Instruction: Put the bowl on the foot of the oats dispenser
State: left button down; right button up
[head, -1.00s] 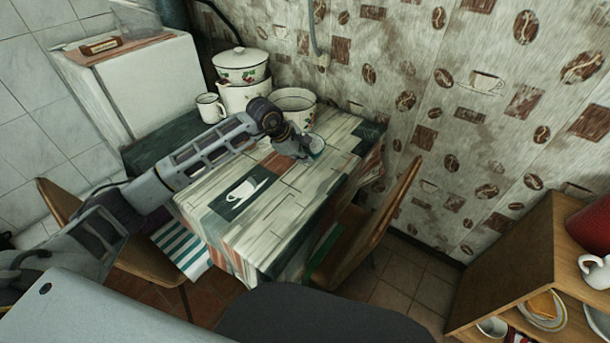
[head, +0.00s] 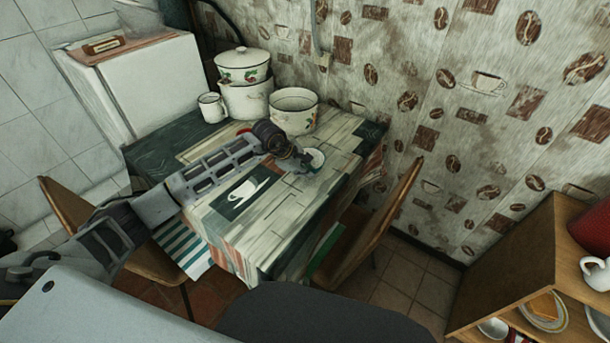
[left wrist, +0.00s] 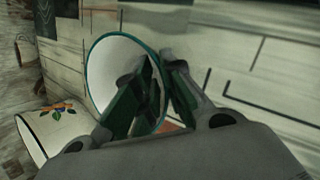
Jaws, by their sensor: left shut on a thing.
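The bowl (head: 315,157) is small and white with a green rim, near the right part of the table in the head view. My left gripper (head: 303,162) is shut on the bowl's wall. In the left wrist view the bowl (left wrist: 105,72) shows its open side, with the fingers (left wrist: 155,75) at its rim. I cannot tell how far it is above the table. The oats dispenser is not clearly identifiable; a clear container (head: 138,17) stands on the white cabinet, cut by the top edge. My right gripper is not in view.
A white pot (head: 294,112), stacked pots with a lid (head: 243,70) and a mug (head: 212,108) stand at the table's back. The table (head: 290,215) is clear at front. Chairs (head: 375,230) flank it. A shelf (head: 510,255) with dishes stands right.

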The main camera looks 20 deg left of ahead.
pick_arm(q)
jog(key=shift+f, duration=1.2)
jog(key=shift+f, duration=0.1)
jog(key=c, duration=1.5)
grip_release()
jog(key=shift+v, duration=6.1)
jog(key=shift+o, duration=0.6)
jog(key=shift+d, duration=0.15)
